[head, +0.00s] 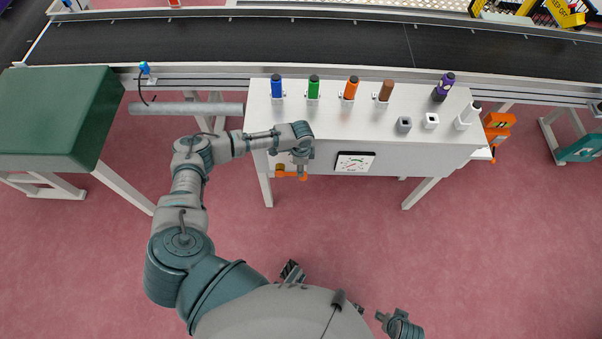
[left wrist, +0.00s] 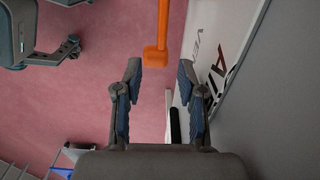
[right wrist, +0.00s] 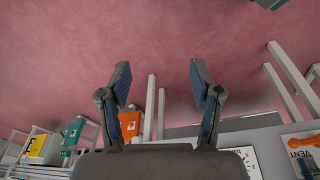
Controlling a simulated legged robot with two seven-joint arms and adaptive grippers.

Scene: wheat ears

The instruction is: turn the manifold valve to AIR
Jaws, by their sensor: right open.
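The orange valve handle (head: 284,173) sticks out at the front of the white table, left of the gauge. My left gripper (head: 301,168) hangs down beside it and partly covers it. In the left wrist view the jaws (left wrist: 158,78) are apart and empty. The orange bar (left wrist: 158,45) shows just beyond the fingertips, between them in the picture; contact cannot be told. The label panel (left wrist: 212,50) with dark letters is at the right. My right gripper (head: 384,318) is open and empty, far from the valve. Its view shows the valve handle (right wrist: 302,142) and VENT lettering at the right edge.
A white-faced gauge (head: 354,163) is on the table front, right of the valve. Blue, green, orange and brown bottles stand on the table (head: 340,120). A conveyor (head: 300,40) runs behind. A green block (head: 60,115) stands left. The red floor in front is mostly clear.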

